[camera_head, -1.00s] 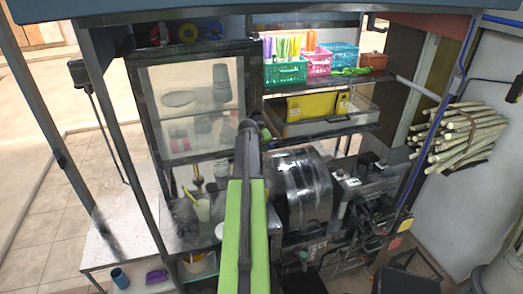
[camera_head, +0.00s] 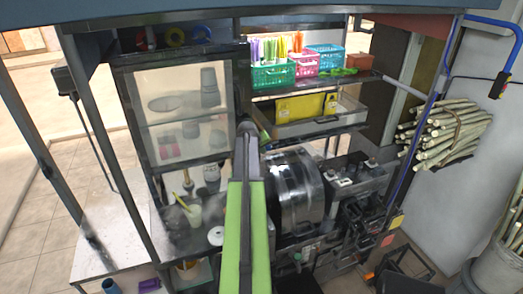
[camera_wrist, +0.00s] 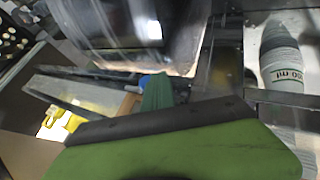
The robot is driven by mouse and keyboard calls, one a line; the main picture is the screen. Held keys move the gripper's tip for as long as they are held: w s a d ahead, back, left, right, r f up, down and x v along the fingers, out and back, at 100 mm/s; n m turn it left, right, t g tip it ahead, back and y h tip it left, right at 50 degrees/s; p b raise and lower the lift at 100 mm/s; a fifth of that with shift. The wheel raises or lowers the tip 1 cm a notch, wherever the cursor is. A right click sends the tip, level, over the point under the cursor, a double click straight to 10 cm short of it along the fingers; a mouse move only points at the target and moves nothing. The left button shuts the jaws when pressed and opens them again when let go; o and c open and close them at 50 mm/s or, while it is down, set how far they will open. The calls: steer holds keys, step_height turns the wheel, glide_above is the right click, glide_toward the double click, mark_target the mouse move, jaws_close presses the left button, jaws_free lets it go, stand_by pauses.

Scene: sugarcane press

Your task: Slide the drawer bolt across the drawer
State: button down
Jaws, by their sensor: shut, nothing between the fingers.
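The drawer (camera_head: 318,127) is a shallow pale tray with yellow items in it, on the shelf right of the glass cabinet. What looks like the same tray shows tilted at the left of the wrist view (camera_wrist: 75,92). I cannot make out the drawer bolt for certain; a small blue piece (camera_wrist: 153,82) shows beside my fingers. My gripper (camera_wrist: 158,92) is shut and empty, its green fingers pointing toward that piece; contact cannot be told. In the head view, my arm's dark end stands in front of the shelf, left of the drawer, and hides part of it.
A glass-fronted cabinet (camera_head: 180,115) stands to the left. Coloured baskets (camera_head: 272,76) sit above the drawer. The shiny press drum (camera_head: 295,190) is below it. A grey bottle (camera_wrist: 282,55) is at the wrist view's right. Sugarcane (camera_head: 445,132) hangs at the right.

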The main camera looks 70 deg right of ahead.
steer(key=w+a+r+p, duration=0.2)
steer(key=a+r+p, duration=0.5)
steer(key=a, duration=0.2)
steer(key=shift+w+r, duration=0.15)
steer(key=shift+w, duration=0.05)
